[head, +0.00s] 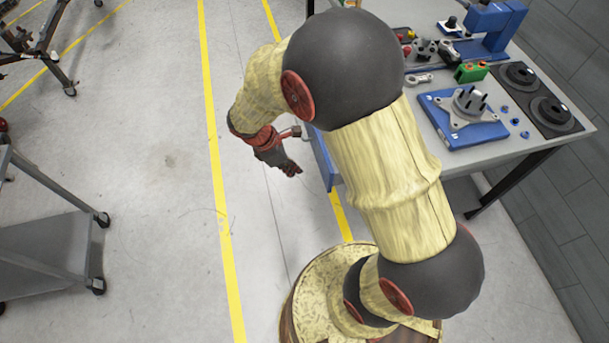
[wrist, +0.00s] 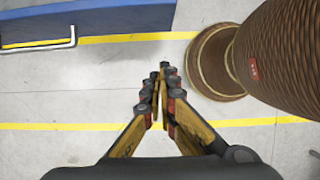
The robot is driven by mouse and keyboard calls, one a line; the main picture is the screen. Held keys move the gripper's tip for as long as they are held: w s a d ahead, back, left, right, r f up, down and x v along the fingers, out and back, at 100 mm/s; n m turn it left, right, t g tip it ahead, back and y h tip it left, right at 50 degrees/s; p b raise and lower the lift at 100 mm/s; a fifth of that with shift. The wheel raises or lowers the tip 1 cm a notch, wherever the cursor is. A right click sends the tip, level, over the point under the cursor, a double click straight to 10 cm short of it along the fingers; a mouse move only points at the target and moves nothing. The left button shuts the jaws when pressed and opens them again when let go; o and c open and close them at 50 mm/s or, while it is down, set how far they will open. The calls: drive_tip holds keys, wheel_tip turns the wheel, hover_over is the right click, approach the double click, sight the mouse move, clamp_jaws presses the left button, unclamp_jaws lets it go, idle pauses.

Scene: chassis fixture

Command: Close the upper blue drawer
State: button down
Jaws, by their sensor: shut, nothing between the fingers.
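A blue drawer front (head: 321,160) shows below the workbench edge in the head view, mostly hidden behind my arm. In the wrist view a blue panel (wrist: 120,20) with a silver bar handle (wrist: 72,38) is at the upper left. How far the drawer stands out, and whether this is the upper one, I cannot tell. My gripper (head: 293,170) is just left of the blue front in the head view, pointing down and right. In the wrist view my gripper (wrist: 162,70) has its fingertips together, empty, below and right of the handle, apart from the panel.
The workbench top (head: 425,135) holds a blue plate (head: 440,128) with a metal part, black discs (head: 550,112) and a blue clamp stand (head: 490,25). A grey cart (head: 45,240) stands at the left. The floor between cart and bench is clear, with yellow lines.

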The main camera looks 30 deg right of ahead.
drive_tip(key=s+d+f+b, duration=0.2)
drive_tip(key=d+f+b, duration=0.3)
drive_tip(key=d+f, duration=0.2)
drive_tip(key=shift+x, duration=0.85)
drive_tip(key=shift+a, duration=0.1)
drive_tip(key=s+d+p, duration=0.2)
drive_tip(key=s+d, duration=0.1)
drive_tip(key=d, duration=0.7)
drive_tip(key=s+d+p, duration=0.3)
drive_tip(key=d, duration=0.8)
drive_tip(key=s+d+p, duration=0.3)
drive_tip(key=d, duration=0.8)
